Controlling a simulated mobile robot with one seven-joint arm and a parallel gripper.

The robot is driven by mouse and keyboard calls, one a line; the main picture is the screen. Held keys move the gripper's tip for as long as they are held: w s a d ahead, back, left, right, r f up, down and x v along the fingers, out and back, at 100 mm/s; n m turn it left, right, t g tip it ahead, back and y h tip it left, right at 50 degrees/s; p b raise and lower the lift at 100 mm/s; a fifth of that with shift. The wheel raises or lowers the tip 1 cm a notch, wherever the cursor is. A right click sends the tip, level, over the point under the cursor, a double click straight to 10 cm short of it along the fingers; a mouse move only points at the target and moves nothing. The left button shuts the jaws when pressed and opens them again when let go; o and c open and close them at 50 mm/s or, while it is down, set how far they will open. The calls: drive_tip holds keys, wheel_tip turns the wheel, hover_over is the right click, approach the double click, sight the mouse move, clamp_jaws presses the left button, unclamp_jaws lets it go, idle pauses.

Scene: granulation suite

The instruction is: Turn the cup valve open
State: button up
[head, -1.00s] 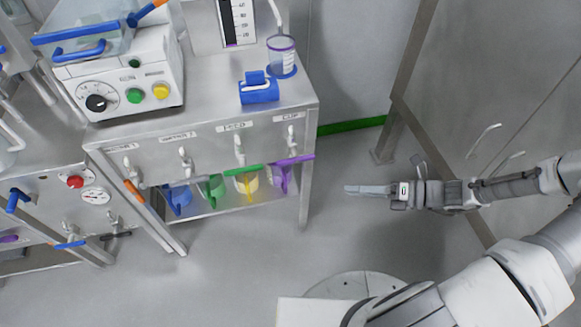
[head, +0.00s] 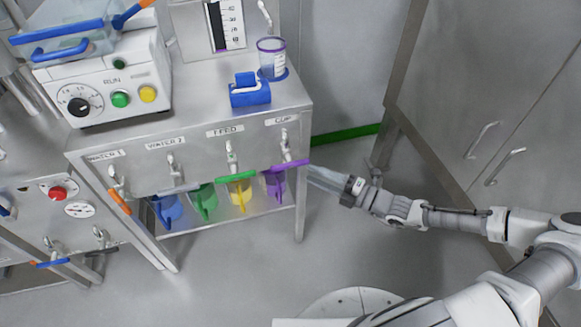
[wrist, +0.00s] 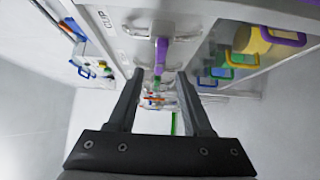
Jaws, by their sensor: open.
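The cup valve (head: 284,147) is the rightmost tap on the bench front, under the label CUP. Its purple lever (head: 290,165) lies crosswise, roughly along the bench front. In the wrist view the purple lever (wrist: 161,54) points toward me, seen nearly end-on. My gripper (head: 311,173) is at the right corner of the bench, close to the lever's right end. In the wrist view my gripper (wrist: 160,78) is open, its two fingers on either side of the lever's line. I cannot tell whether the lever's tip is between the fingers; no contact shows.
A purple jug (head: 275,185) stands on the lower shelf under the valve, beside yellow, green and blue jugs. The neighbouring feed valve has a green lever (head: 236,177). The bench leg (head: 300,215) is close below my gripper. Floor to the right is free.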

sight(294, 166)
drive_tip(key=b+x, duration=0.1)
drive_tip(key=x, duration=0.7)
drive_tip(key=shift+b, duration=0.3)
drive_tip(key=shift+c, duration=0.2)
clamp_jaws()
